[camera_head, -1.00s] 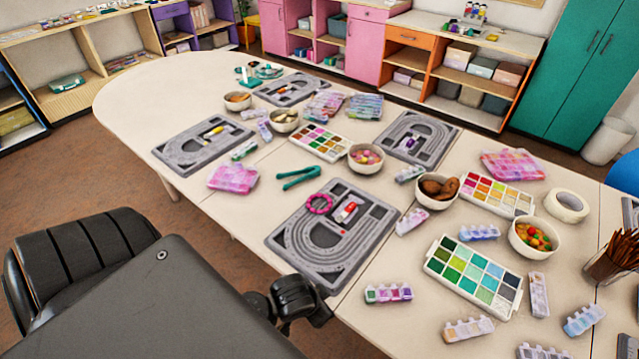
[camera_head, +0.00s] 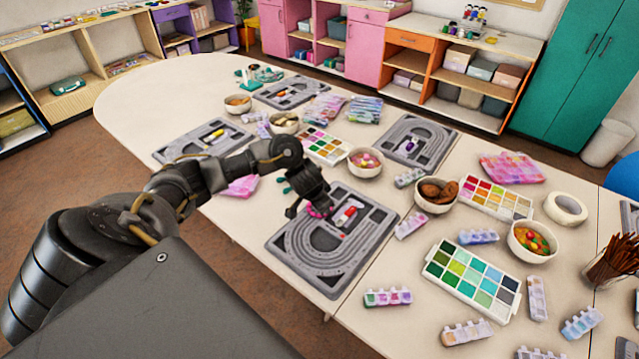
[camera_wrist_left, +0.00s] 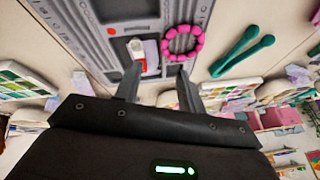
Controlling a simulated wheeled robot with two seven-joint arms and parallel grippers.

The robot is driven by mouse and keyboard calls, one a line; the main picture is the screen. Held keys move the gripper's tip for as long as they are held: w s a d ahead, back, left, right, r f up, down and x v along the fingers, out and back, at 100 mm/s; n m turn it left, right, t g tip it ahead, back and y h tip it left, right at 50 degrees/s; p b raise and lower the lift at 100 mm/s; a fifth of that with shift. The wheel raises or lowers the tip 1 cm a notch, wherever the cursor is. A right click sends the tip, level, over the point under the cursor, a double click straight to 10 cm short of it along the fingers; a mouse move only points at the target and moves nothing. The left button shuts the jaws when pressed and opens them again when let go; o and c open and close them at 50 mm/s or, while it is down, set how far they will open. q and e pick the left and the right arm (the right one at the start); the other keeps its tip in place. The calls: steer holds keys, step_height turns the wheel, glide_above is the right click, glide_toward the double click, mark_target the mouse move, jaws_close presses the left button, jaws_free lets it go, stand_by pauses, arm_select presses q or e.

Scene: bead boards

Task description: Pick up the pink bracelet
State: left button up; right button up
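The pink bracelet (camera_wrist_left: 168,43) is a ring of beads lying on the upper part of a grey bead board (camera_wrist_left: 120,62), which also shows in the head view (camera_head: 282,246). In the head view the bracelet (camera_head: 314,212) is partly hidden by my left gripper (camera_head: 306,208). In the left wrist view my left gripper (camera_wrist_left: 157,78) is open and empty. The bracelet appears beyond its fingertips, closer to the right finger and apart from it. My right gripper is in neither view.
A white and red piece (camera_head: 346,215) lies in the board's middle, close to the bracelet. A white bowl (camera_head: 365,170) and paint palette (camera_head: 472,281) stand nearby. Bare table shows left of the board.

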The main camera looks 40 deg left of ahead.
arm_select(q)
steer(key=b, duration=0.2)
glide_toward(325, 216)
steer(key=shift+w+f, duration=0.7)
steer(key=shift+w, duration=0.2)
steer(key=shift+x, duration=3)
steer(key=shift+a, duration=0.2)
jaws_close()
